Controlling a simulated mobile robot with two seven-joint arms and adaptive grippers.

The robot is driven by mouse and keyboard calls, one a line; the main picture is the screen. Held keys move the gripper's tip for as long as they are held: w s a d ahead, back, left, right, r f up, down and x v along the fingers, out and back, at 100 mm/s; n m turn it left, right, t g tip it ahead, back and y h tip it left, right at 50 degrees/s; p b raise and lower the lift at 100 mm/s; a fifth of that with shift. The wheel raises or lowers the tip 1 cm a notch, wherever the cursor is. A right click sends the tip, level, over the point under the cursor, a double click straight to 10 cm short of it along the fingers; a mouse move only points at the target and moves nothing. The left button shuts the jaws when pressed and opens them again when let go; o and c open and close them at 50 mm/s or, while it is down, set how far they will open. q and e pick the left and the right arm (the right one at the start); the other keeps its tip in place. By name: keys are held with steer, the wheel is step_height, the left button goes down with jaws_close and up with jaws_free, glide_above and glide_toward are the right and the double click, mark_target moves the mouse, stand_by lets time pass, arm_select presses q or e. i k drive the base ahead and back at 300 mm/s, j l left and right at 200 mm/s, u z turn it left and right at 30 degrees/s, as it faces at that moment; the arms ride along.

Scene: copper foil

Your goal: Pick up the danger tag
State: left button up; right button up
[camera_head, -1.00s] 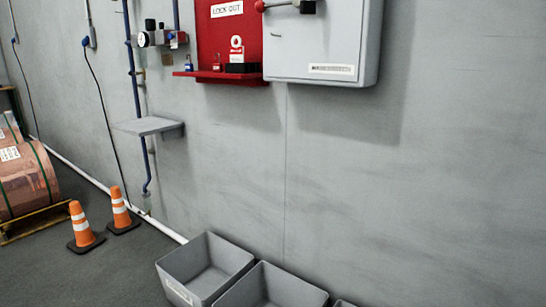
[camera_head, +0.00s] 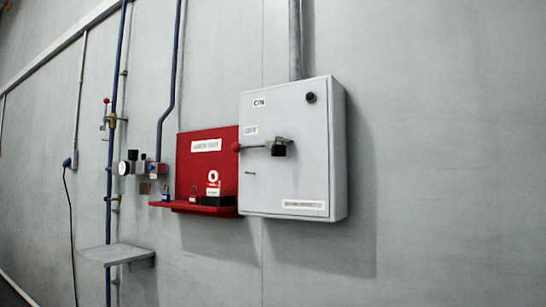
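A small red and white tag (camera_head: 213,184) stands on the ledge of the red lockout board (camera_head: 228,150), just left of the grey electrical box. It looks like the danger tag, but its print is too small to read. A dark block (camera_head: 216,200) is at its base. Small padlocks, one blue (camera_head: 166,192) and one reddish (camera_head: 193,194), are on the same ledge to its left. Neither of my grippers is in view.
A grey shelf (camera_head: 117,254), blue pipes (camera_head: 111,150) and a gauge unit (camera_head: 133,165) are at left. The wall at right is bare.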

mark_target(213, 186)
steer(key=i+j+z, duration=0.1)
steer(key=z, duration=0.65)
steer(key=i+j+z, duration=0.15)
steer(key=j+z, duration=0.2)
steer(key=j, duration=0.15)
steer(key=j+z, duration=0.4)
steer(key=i+j, duration=0.05)
